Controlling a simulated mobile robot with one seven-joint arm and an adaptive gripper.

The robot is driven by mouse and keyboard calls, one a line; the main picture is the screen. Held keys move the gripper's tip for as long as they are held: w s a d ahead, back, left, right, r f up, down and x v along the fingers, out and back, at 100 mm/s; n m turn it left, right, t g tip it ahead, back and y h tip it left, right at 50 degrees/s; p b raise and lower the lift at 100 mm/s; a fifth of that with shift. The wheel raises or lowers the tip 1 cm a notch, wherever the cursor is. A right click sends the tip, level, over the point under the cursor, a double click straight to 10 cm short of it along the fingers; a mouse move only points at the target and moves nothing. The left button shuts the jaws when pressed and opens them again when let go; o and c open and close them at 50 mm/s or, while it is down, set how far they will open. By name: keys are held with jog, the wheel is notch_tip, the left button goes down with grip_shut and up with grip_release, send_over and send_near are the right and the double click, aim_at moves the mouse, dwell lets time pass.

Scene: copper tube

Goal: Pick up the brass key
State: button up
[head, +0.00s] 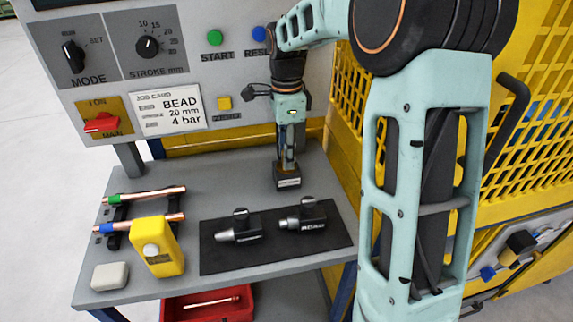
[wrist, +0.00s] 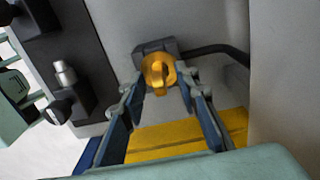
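The brass key (wrist: 159,72) shows in the wrist view as a golden round piece with an upright flat part. It sits at a small dark block (wrist: 143,50). My gripper (wrist: 160,92) is open, with one finger on each side of the key's near end. I cannot tell whether the fingers touch it. In the head view my gripper (head: 287,163) points down over a dark block with a white label (head: 288,182) at the back of the grey bench. I cannot make out the key in that view.
A black mat (head: 225,262) with two dark tools lies in front of the block. Copper tubes (head: 150,194), a yellow device (head: 158,248) and a pale box (head: 109,276) are at the left. A control panel rises behind; yellow mesh (head: 365,120) stands at the right.

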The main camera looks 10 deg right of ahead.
grip_shut()
jog(key=shift+r, duration=0.15)
jog(key=shift+r+p, duration=0.5)
jog(key=r, duration=0.1)
jog(key=r+p, duration=0.2)
jog(key=shift+s+a, duration=0.2)
jog(key=shift+s, duration=0.05)
jog(key=s+a+r+p, duration=0.2)
jog(key=s+a+r, duration=0.4)
jog(key=s, duration=0.6)
jog(key=shift+r, duration=1.25)
